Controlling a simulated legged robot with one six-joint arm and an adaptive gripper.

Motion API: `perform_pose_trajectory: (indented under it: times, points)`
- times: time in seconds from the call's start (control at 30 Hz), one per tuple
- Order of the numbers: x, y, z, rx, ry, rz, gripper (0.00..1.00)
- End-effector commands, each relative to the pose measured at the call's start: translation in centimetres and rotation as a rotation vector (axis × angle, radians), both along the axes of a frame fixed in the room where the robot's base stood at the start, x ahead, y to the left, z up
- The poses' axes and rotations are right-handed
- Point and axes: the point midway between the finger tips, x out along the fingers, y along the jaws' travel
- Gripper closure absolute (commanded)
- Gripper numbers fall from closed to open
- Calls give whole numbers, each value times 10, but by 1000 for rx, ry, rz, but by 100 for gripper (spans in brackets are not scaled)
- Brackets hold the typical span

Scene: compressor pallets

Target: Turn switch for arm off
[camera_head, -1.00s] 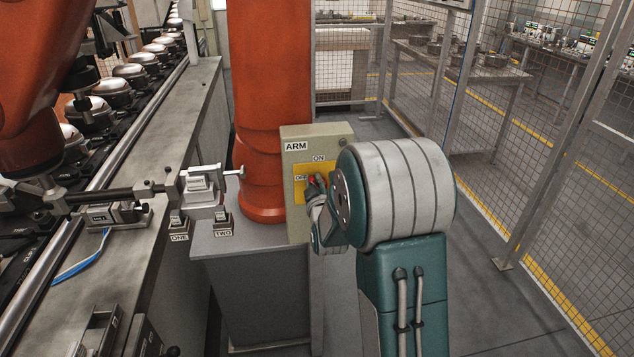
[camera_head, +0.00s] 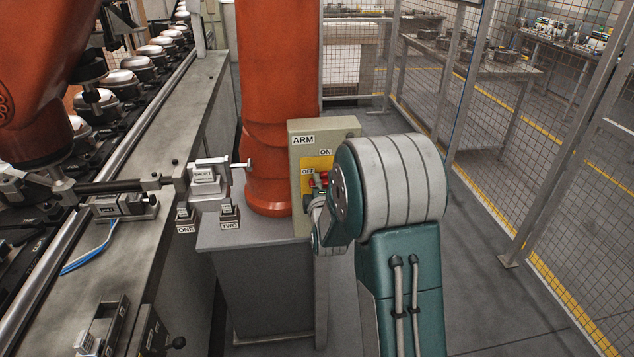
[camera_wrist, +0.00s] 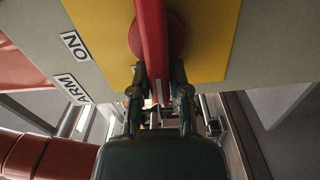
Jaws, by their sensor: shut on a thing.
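A grey switch box (camera_head: 347,128) labelled ARM stands beside the orange column, with a yellow plate (camera_head: 327,163) on its front. ON is marked at the plate's top and OFF at its left. The red switch handle (camera_head: 319,180) shows close to the OFF label in the head view, partly covered by my gripper (camera_head: 318,203). In the wrist view, the red handle (camera_wrist: 152,40) crosses its round red hub on the yellow plate (camera_wrist: 210,45). My gripper (camera_wrist: 158,92) is shut on the handle, one finger on each side. The OFF label is not visible there.
The orange column (camera_head: 270,110) rises just left of the box. A grey conveyor table (camera_head: 190,120) with fixtures and switches labelled ONE and TWO lies to the left. A wire fence (camera_head: 500,130) stands to the right, with open floor before it.

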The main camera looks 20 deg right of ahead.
Motion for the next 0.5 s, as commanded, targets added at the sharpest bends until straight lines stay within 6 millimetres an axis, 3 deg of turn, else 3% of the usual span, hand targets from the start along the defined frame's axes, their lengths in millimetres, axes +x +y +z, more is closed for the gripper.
perform_pose_trajectory:
  times: [0.5]
  points:
    - [-1, 2, -9, -112, 48, 3, 100]
